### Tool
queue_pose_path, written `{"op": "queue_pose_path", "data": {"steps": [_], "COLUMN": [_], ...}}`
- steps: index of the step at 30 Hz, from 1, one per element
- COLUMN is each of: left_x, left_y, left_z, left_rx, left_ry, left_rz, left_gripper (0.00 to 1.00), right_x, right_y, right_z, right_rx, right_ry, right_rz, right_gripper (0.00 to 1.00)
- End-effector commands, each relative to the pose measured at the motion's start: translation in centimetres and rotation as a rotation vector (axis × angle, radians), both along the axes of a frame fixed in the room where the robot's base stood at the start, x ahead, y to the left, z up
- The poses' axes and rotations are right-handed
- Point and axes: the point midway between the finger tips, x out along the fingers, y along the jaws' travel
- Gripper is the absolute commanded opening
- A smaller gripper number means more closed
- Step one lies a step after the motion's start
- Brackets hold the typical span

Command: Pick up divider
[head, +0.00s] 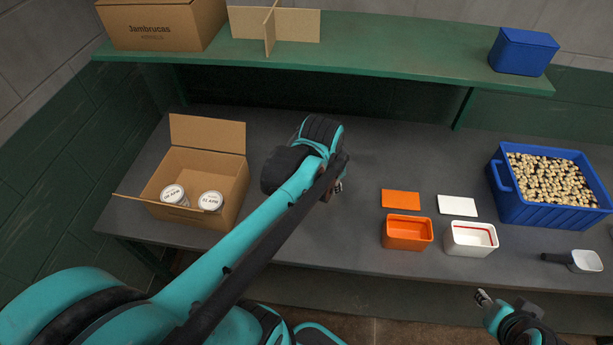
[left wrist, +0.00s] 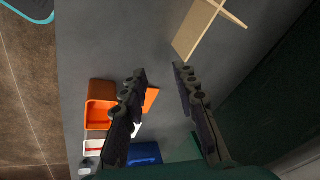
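The divider (head: 290,26), a light brown cross of two slotted panels, stands on the green shelf beside the cardboard box. It also shows at the top of the left wrist view (left wrist: 199,30), beyond the fingertips and apart from them. My left gripper (left wrist: 159,70) is open, with nothing between its fingers. In the head view, my left gripper (head: 338,187) is over the grey table, below and to the right of the divider, partly hidden by my arm. My right gripper (head: 483,297) is low at the front right, away from the divider; its opening is unclear.
A closed box (head: 160,28) and a blue bin (head: 523,51) flank the divider on the green shelf (head: 400,50). On the table are an open carton (head: 225,175) with two lidded cups, orange (head: 407,233) and white (head: 470,240) containers, a filled blue crate (head: 560,212) and a scoop (head: 584,261).

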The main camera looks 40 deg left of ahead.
Motion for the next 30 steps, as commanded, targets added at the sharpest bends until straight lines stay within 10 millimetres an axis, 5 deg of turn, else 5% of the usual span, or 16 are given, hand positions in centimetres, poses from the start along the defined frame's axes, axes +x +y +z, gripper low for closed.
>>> {"op": "queue_pose_path", "data": {"steps": [8,18,30], "left_x": [3.7,5.4,5.4], "left_y": [6.4,14.0,15.3], "left_z": [-1.3,-6.1,-10.1], "left_rx": [0.065,0.054,0.043], "left_ry": [0.170,0.337,0.363], "left_rz": [-0.246,-0.571,-0.644], "left_gripper": [0.29,0.29,0.29], "right_x": [0.0,0.0,0.0], "right_y": [0.0,0.0,0.0], "right_z": [2.1,4.0,3.4], "right_rx": [0.000,0.000,0.000], "right_ry": [0.000,0.000,0.000], "right_rz": [0.000,0.000,0.000], "right_gripper": [0.40,0.40,0.40]}}
